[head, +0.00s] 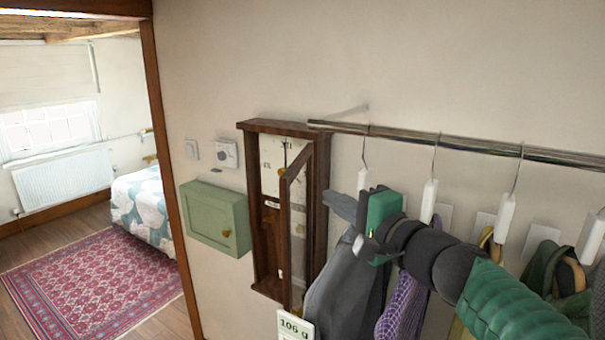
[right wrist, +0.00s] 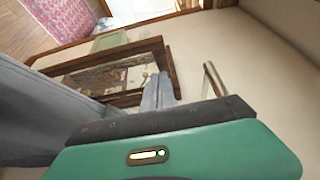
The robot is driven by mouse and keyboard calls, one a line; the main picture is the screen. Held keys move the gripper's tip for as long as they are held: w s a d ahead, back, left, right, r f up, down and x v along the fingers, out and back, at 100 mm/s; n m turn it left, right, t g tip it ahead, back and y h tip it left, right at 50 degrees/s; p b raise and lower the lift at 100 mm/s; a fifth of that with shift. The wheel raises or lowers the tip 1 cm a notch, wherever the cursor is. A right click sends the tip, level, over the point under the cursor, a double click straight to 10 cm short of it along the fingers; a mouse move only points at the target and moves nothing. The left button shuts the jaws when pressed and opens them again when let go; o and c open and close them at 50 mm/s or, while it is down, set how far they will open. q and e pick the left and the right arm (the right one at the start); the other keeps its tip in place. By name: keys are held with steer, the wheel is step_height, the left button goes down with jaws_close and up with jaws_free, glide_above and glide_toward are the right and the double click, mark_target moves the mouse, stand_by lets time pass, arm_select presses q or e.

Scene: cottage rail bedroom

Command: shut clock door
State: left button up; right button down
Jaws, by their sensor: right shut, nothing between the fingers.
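The wall clock (head: 267,215) is a tall dark wooden case with a pale dial, part of which shows behind its door. The clock door (head: 296,190) is a narrow wood frame with a pane, and it stands ajar, swung out from the case. My right gripper (head: 338,204) is shut and empty, just right of the door, in front of the hanging clothes. I cannot tell whether its tip touches the door. In the right wrist view the clock case (right wrist: 168,72) lies sideways beyond my grey fingers (right wrist: 158,92). My left gripper is not in view.
A metal rail (head: 460,146) with hangers and clothes (head: 345,285) runs right of the clock, close around my right arm. A green wall box (head: 215,218) is left of the clock. A doorway to a bedroom with a patterned rug (head: 90,280) opens at left.

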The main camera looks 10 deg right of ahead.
mark_target(288, 185)
steer(key=w+a+p, duration=0.1)
steer(key=w+a, duration=0.1)
steer(key=w+a+p, duration=0.1)
steer(key=w+a, duration=0.1)
steer(key=w, duration=0.1)
steer(key=shift+w+a+r, duration=0.1)
steer(key=shift+w+a, duration=0.05)
steer(key=shift+a, duration=0.15)
steer(key=shift+s+a+p, duration=0.2)
steer(key=shift+a+p, duration=0.15)
steer(key=shift+a, duration=0.2)
